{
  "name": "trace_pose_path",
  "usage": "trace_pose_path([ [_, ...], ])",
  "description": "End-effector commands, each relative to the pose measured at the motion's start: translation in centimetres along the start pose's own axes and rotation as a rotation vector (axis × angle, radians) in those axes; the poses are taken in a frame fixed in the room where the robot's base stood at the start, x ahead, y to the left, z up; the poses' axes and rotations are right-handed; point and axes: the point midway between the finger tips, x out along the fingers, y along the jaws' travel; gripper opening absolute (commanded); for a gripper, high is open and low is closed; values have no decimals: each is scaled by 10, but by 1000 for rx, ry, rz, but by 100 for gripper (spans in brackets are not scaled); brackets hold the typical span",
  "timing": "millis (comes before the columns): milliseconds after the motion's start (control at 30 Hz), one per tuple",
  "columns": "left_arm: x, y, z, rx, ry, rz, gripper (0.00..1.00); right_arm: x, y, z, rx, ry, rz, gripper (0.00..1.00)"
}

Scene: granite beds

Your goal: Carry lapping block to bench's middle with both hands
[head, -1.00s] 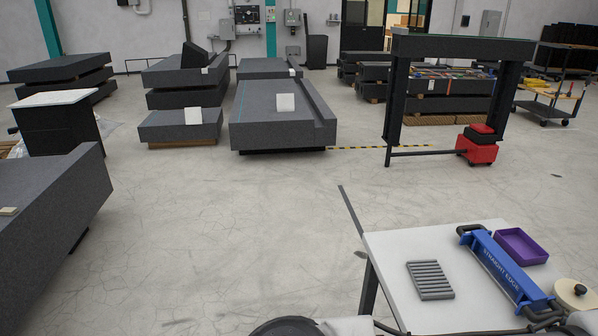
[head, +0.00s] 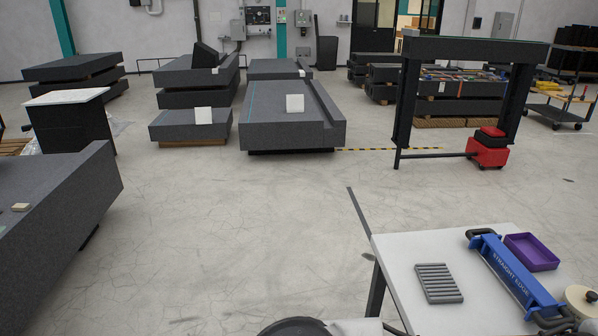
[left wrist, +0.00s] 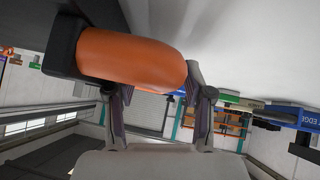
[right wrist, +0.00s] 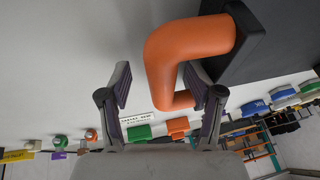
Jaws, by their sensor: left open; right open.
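In the left wrist view, an orange handle (left wrist: 135,58) with a dark end (left wrist: 62,45) lies in front of my left gripper (left wrist: 155,92). The gripper's fingers are apart, near the handle's lower edge. In the right wrist view, a bent orange handle (right wrist: 185,50) joins a dark block (right wrist: 255,45), seemingly the lapping block. My right gripper (right wrist: 157,80) is open, with the handle's bend showing between its fingers; contact is unclear. The head view shows neither gripper nor orange handles. The white-topped bench (head: 400,255) is at its lower right, partly cut off.
On the bench lie a grey grooved block (head: 438,283), a blue straight edge (head: 512,272), a purple tray (head: 531,252) and a cream round object (head: 580,299). A granite bed (head: 60,220) stands left. Open concrete floor (head: 240,220) lies between.

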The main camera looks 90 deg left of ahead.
Motion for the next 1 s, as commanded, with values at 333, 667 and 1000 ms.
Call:
trace_pose_path([
  [333,0,2,1,5,-3,4,59,-1,-2,-4,-4,9,-4,79],
  [667,0,2,2,5,-4,4,59,-1,-2,-3,-4,7,-3,79],
  [1000,0,1,2,5,-4,3,59,0,-1,-2,-3,5,-3,58],
])
